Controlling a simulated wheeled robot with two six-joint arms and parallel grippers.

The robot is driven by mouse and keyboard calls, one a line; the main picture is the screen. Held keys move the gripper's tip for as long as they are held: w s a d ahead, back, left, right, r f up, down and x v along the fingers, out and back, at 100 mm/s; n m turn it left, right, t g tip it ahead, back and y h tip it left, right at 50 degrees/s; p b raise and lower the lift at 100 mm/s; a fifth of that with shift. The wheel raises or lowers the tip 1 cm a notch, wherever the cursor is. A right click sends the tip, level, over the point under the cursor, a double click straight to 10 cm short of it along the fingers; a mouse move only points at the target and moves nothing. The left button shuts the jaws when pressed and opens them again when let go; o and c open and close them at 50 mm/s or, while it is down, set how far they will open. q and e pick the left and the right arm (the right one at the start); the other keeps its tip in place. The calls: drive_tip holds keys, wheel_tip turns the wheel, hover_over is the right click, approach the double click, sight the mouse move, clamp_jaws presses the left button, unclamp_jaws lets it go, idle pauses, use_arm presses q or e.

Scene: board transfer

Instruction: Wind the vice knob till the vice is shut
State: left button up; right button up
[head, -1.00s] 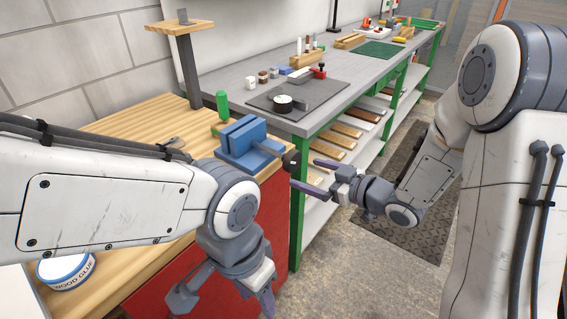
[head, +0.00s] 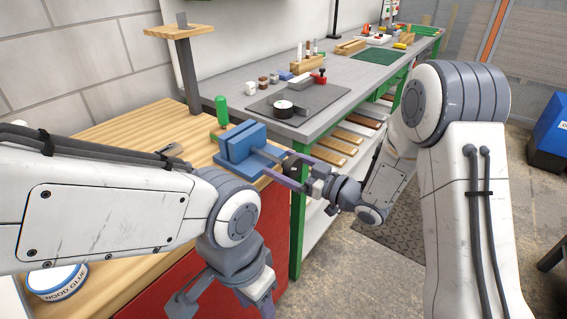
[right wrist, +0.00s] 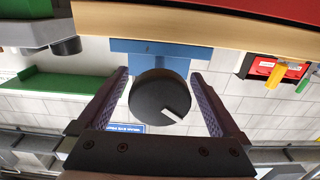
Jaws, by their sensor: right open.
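The blue vice (head: 243,145) sits at the edge of the wooden bench, and it also shows in the right wrist view (right wrist: 160,50). Its black round knob (right wrist: 160,100) has a white mark and faces my right wrist camera; in the head view the knob (head: 293,164) is partly covered by my fingers. My right gripper (right wrist: 163,95) is open, with one finger on each side of the knob and visible gaps between. It also shows in the head view (head: 288,170). My left gripper (head: 222,303) hangs low in front of the red bench front, its fingers apart and empty.
A green-handled tool (head: 222,110) stands behind the vice on the wooden bench (head: 120,130). A glue tub (head: 57,280) is at the lower left. The grey workbench (head: 235,80) holds a dark mat with a tape roll (head: 283,108).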

drive_tip(key=shift+w+a, duration=0.2)
drive_tip(key=shift+a, duration=0.05)
drive_tip(key=c, duration=1.3)
